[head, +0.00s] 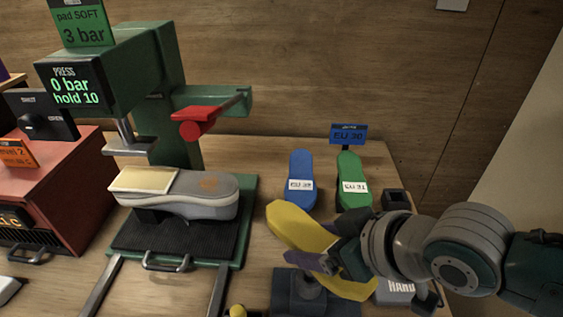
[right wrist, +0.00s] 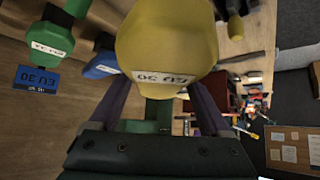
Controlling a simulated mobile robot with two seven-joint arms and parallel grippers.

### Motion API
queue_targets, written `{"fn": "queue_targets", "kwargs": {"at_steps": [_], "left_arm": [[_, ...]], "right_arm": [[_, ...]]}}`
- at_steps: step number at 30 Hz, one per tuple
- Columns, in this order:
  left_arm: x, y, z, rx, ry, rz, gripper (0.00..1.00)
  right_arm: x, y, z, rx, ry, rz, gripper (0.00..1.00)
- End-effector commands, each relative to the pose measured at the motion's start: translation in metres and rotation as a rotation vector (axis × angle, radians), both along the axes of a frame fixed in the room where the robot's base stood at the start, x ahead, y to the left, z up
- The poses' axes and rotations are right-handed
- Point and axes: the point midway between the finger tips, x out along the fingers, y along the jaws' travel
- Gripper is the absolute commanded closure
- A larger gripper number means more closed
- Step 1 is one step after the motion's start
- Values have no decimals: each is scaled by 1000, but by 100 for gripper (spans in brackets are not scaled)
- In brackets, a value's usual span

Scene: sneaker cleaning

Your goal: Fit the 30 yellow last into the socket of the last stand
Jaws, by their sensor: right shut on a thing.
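The yellow last (head: 298,226) is held by my right gripper (head: 335,262) above the dark last stand (head: 285,297). It lies tilted across the head view, one end toward the upper left. In the right wrist view the yellow last (right wrist: 165,35) fills the upper middle, its label reading EU 30 upside down, between the two fingers of my right gripper (right wrist: 160,90). The stand's base and part of its post show below the last; the gripper and last partly cover them. I cannot see whether the last touches the socket. My left gripper is not in view.
A blue last (head: 300,170) and a green last (head: 352,172) lie behind, by a blue EU 30 sign (head: 348,131). The green press (head: 165,85) with a grey sneaker (head: 200,203) stands left. A red box (head: 60,190) is at far left.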

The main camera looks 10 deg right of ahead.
Motion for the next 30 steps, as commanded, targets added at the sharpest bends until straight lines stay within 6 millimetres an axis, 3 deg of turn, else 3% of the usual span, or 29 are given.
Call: {"fn": "queue_targets", "kwargs": {"at_steps": [30], "left_arm": [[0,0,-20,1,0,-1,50]], "right_arm": [[1,1,-21,2,-4,0,100]]}}
